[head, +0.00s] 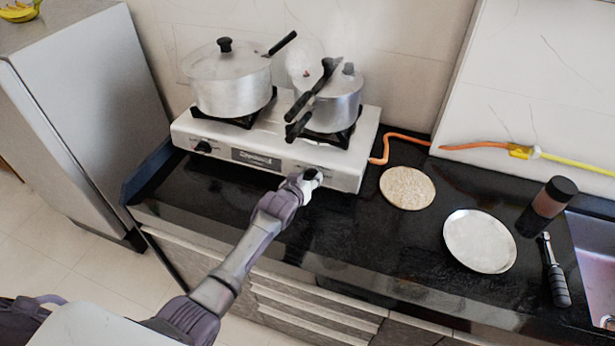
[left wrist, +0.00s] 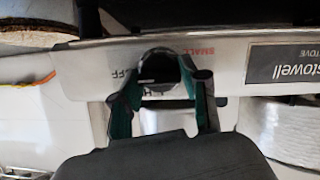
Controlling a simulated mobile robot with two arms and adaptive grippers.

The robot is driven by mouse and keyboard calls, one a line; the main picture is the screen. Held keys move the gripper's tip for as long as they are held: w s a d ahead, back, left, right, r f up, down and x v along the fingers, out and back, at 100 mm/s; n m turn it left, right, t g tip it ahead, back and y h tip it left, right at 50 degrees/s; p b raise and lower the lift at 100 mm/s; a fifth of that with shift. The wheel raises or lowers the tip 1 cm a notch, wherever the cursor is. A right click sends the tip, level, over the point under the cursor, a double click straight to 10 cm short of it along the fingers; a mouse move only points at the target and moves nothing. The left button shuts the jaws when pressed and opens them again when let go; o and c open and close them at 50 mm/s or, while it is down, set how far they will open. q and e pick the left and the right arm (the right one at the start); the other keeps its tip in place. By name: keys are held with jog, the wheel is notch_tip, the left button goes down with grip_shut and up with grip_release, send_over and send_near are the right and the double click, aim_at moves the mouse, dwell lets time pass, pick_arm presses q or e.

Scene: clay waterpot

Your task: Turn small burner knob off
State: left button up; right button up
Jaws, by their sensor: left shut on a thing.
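The white two-burner stove (head: 230,154) stands on the black counter against the wall. The small burner knob (left wrist: 160,66) is black and round, beside the red "SMALL" lettering and an "OFF" mark in the left wrist view, which shows the stove upside down. My left gripper (head: 309,178) reaches the right end of the stove front and largely hides this knob in the head view. In the left wrist view its two fingers (left wrist: 160,100) sit on either side of the knob, shut on it. The knob's exact angle is hard to tell.
A large lidded pot (head: 232,88) stands on the left burner, and a smaller pot (head: 343,105) with black handles stands on the right one. An orange hose (head: 405,138) runs behind a flatbread (head: 407,188). A metal plate (head: 480,241) lies farther right.

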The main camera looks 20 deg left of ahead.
pick_arm(q)
jog(key=shift+w+r, duration=0.15)
jog(key=shift+r, duration=0.15)
jog(key=o, duration=0.9)
jog(key=shift+a, duration=0.1)
jog(key=shift+o, duration=1.2)
jog(key=shift+f, duration=0.2)
